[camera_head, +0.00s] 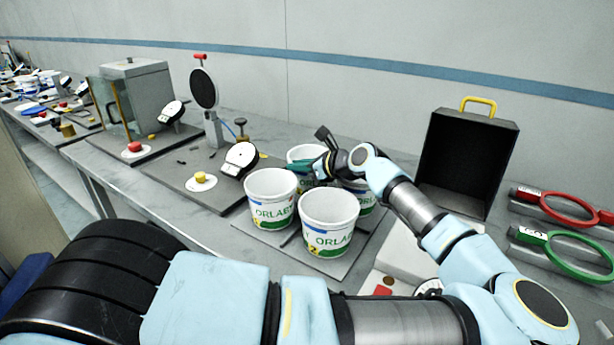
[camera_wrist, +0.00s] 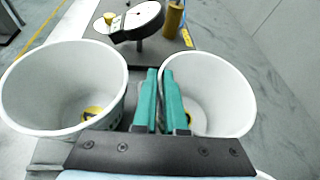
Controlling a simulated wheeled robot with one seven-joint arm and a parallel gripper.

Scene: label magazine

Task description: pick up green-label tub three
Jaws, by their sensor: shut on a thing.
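Several white tubs with green-banded labels stand close together on a grey plate: front left (camera_head: 270,205), front right (camera_head: 328,230), back left (camera_head: 301,153) and back right (camera_head: 364,198). The front right tub shows a yellow 2. My gripper (camera_head: 320,170) is at the right rim of the back left tub. In the wrist view its teal fingers (camera_wrist: 161,100) are shut on the near wall of this tub (camera_wrist: 225,90), one finger inside and one outside. The front left tub (camera_wrist: 60,85) is beside them, apart. The held tub's number is hidden in the head view.
A dial gauge (camera_head: 240,159) and a yellow button (camera_head: 201,177) are left of the tubs. A black open box (camera_head: 468,150) with a yellow handle stands at the right, near red (camera_head: 570,208) and green (camera_head: 575,256) rings. The neighbouring tubs leave little room.

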